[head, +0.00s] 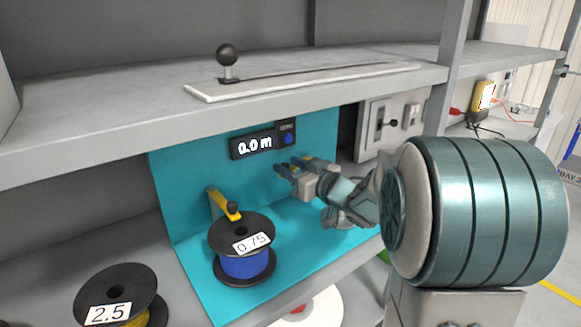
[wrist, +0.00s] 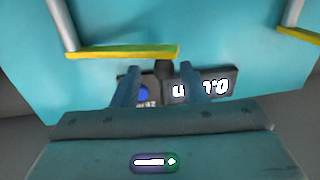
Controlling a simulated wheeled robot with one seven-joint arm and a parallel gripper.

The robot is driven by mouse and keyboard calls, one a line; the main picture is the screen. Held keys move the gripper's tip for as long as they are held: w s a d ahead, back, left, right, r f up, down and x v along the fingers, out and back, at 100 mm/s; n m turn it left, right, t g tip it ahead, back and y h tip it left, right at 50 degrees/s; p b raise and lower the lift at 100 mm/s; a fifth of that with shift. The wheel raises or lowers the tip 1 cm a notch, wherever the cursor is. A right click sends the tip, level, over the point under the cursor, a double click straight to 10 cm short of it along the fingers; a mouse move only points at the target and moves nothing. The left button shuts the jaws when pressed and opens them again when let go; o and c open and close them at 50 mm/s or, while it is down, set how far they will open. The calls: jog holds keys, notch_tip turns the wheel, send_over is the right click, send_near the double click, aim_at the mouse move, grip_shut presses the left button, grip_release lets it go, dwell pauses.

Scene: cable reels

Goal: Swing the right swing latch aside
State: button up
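The right swing latch is a yellow bar (wrist: 120,52) on a grey post, seen in the upside-down wrist view at upper left. My gripper (wrist: 158,72) is open, with its two fingers apart and their tips close to this bar. I cannot tell whether they touch it. In the head view my gripper (head: 283,168) is in front of the teal back panel, below the display; the right latch is mostly hidden there by my gripper and arm. The other yellow latch (head: 226,205) is at left, behind the blue reel, and partly shows in the wrist view (wrist: 299,35).
A blue cable reel (head: 245,262) marked 0.75 stands on the teal base. A reel marked 2.5 (head: 120,298) stands at lower left. A display (head: 252,146) reading 0.0 m is on the panel. A grey shelf (head: 130,103) runs above my gripper.

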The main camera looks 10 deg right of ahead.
jog(key=v, duration=1.3)
jog(key=shift+s, duration=0.25)
jog(key=shift+d+r, duration=0.1)
